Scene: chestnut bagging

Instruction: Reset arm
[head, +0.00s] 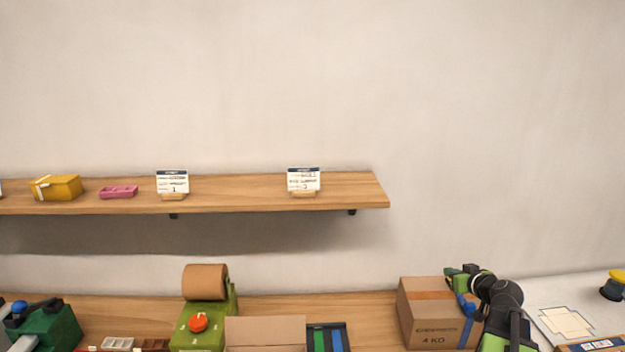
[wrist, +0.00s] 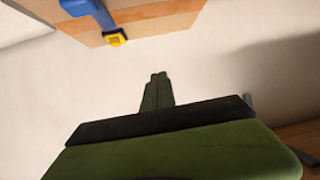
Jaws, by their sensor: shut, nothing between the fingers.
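My gripper (head: 453,272) is at the upper right of the cardboard box in the head view, close to its top edge. I cannot tell whether it touches the box. In the wrist view my gripper (wrist: 157,88) shows its green fingers together, with nothing between them. My black and green arm folds up at the right of the box and hides part of it.
The cardboard box (head: 424,320) carries printed lettering and a blue piece (head: 466,306) at its right. A green tape dispenser (head: 190,335) and an open carton (head: 265,333) stand left. A wooden shelf (head: 240,195) hangs above. Pale papers (head: 566,322) lie right.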

